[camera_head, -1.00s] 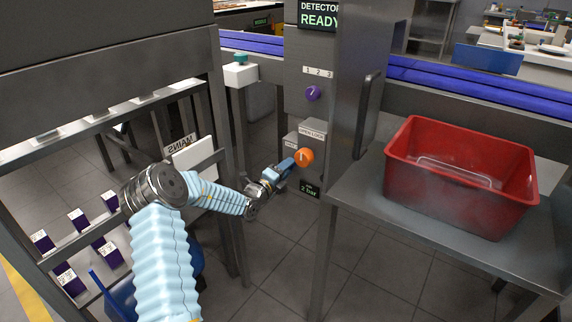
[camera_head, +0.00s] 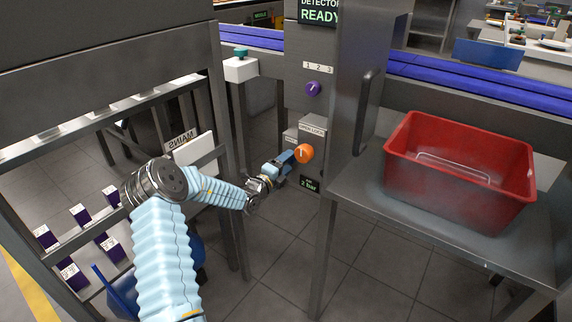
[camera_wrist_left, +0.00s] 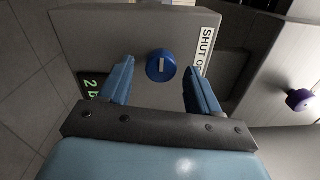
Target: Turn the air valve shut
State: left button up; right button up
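The air valve knob looks orange with a pale mark in the head view (camera_head: 304,153), on the grey panel above a small green "2 bar" display (camera_head: 309,184). In the left wrist view the knob (camera_wrist_left: 161,65) looks blue, with a short pale mark on its face. A white label reading "SHUT" and more (camera_wrist_left: 203,50) is beside it. My left gripper (camera_head: 289,160) is at the knob. Its fingers are open, one on each side, with a visible gap to the knob on both sides. Whether the fingertips reach past its face is unclear. My right gripper is not in view.
A purple knob (camera_head: 313,88) sits higher on the panel, below the "READY" screen (camera_head: 319,14). A grey door with a handle (camera_head: 365,102) stands to the right. A red crate (camera_head: 459,190) rests on a metal table (camera_head: 362,205). A frame post (camera_head: 236,190) stands left of the gripper.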

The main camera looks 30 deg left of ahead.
pick_arm(q)
notch_tip(320, 180, up, 3)
jog(key=shift+r, duration=0.1)
jog(key=s+d+r, duration=0.7)
jog(key=s+r, duration=0.2)
jog(key=s, duration=0.3)
jog(key=shift+d+r, duration=0.2)
jog(key=shift+r, duration=0.2)
